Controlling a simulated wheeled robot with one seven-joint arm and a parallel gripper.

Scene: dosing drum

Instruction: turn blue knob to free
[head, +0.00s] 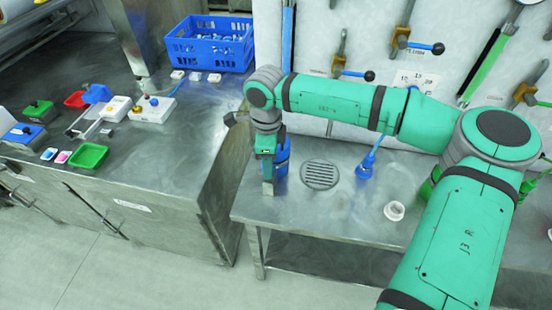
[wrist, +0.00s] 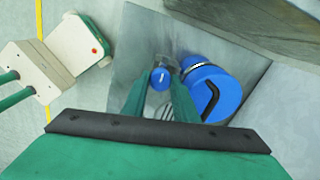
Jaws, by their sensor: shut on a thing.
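A small round blue knob (wrist: 160,77) with a pale mark on top sits between the tips of my gripper's two green fingers in the wrist view. My gripper (wrist: 160,86) appears shut on it. A larger blue drum (wrist: 222,80) with a black curved handle lies just right of the fingers, with a small grey metal part between it and the knob. In the head view, my gripper (head: 267,186) points down at the left end of the steel table, in front of the blue drum (head: 283,153). The knob is hidden there, and its turned position cannot be read.
A round drain grate (head: 320,174), a blue tool (head: 367,164) and a small white cup (head: 395,211) are on the steel table. Valves and levers line the wall behind. The left counter (head: 150,170) holds a blue crate (head: 210,44), trays and small boxes. A gap separates both worktops.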

